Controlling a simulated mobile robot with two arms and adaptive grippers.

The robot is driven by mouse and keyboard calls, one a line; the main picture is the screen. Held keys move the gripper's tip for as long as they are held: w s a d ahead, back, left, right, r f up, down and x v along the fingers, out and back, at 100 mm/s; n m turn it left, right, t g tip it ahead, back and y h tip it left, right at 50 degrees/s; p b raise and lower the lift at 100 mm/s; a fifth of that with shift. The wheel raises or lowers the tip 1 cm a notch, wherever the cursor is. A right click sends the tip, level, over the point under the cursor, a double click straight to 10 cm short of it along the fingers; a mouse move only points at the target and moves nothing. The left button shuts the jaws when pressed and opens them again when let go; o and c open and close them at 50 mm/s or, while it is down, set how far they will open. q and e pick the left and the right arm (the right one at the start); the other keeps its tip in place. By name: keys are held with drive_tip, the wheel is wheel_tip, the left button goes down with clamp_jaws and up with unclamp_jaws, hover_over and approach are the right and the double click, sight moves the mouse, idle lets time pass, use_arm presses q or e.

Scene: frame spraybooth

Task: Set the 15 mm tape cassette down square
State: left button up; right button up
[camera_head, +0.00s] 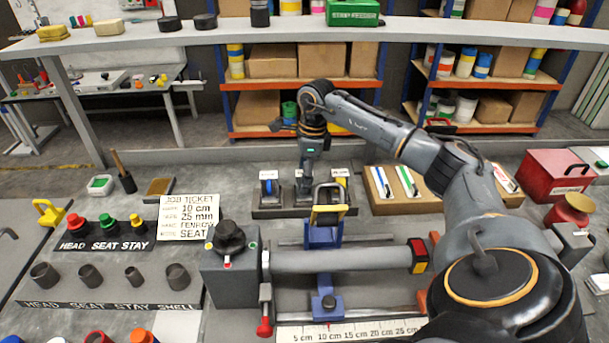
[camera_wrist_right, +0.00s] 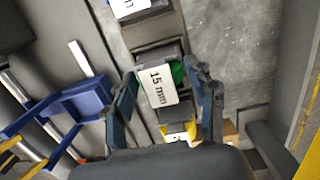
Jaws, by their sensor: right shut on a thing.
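The 15 mm tape cassette (camera_wrist_right: 157,84) shows in the right wrist view as a dark block with a white label and a green part at its side. My right gripper (camera_wrist_right: 166,98) has a finger on either side of it and is shut on it. In the head view my right gripper (camera_head: 304,188) points down at the middle place of the dark cassette rack (camera_head: 268,213), between a blue cassette (camera_head: 269,187) and a yellow cassette (camera_head: 341,180). The held cassette is mostly hidden there. I cannot tell whether its base rests fully in the rack. My left gripper is not in view.
A blue clamp stand with a yellow handle (camera_head: 328,214) stands close in front of the rack. A grey tube (camera_head: 340,260) lies across the bench. A cardboard tray (camera_head: 390,203) lies right of the rack. A job ticket (camera_head: 193,218) lies to the left.

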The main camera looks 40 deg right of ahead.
drive_tip(key=shift+f, duration=0.1)
drive_tip(key=o, duration=1.3)
drive_tip(key=o, duration=0.4)
drive_tip(key=shift+c, duration=0.2)
drive_tip(key=shift+r+p, duration=2.2)
drive_tip(key=shift+r, duration=0.8)
